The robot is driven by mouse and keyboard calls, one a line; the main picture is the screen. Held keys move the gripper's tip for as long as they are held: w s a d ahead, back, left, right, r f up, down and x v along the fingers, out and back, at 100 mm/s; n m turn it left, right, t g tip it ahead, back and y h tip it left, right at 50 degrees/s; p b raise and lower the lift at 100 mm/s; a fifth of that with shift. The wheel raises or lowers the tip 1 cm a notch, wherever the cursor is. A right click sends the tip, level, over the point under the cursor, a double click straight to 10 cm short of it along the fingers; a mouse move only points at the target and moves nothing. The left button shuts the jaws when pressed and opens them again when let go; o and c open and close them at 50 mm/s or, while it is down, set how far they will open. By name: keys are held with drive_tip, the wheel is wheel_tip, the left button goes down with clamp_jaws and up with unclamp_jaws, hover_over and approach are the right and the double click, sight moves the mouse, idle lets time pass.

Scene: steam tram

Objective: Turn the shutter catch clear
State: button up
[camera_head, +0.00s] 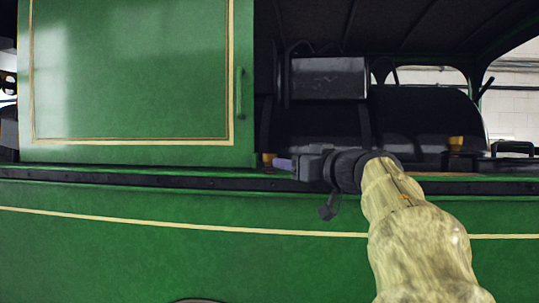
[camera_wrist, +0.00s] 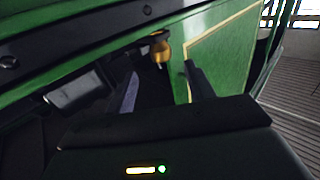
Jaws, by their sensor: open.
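The shutter is a green panel (camera_head: 130,80) with cream and brown lining at the left of the head view. The brass-coloured catch (camera_head: 268,158) shows small at its lower right corner, on the dark rail. In the wrist view the catch (camera_wrist: 161,48) stands at the top middle, against the green shutter (camera_wrist: 225,52). My gripper (camera_head: 286,163) reaches left toward the catch from the right. In the wrist view my gripper (camera_wrist: 160,88) is open, its fingers apart, with a lavender strip beside the left one. The catch lies beyond the fingertips, and nothing is held.
A green upright handle (camera_head: 239,93) is on the shutter's right edge. A dark rail (camera_head: 120,180) runs along the top of the green lower side (camera_head: 150,255). The cab opening to the right holds dark fittings, including a box (camera_head: 328,78), and another brass-coloured piece (camera_head: 455,144).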

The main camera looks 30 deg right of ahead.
sight(270, 164)
drive_tip(key=w+p, duration=0.1)
drive_tip(key=w, duration=0.2)
drive_tip(key=w+a+p, duration=0.1)
drive_tip(key=w, duration=0.2)
drive_tip(key=w+p, duration=0.1)
drive_tip(key=w, duration=0.3)
drive_tip(key=shift+a, duration=0.25)
drive_tip(key=shift+s, duration=0.1)
drive_tip(key=c, duration=0.9)
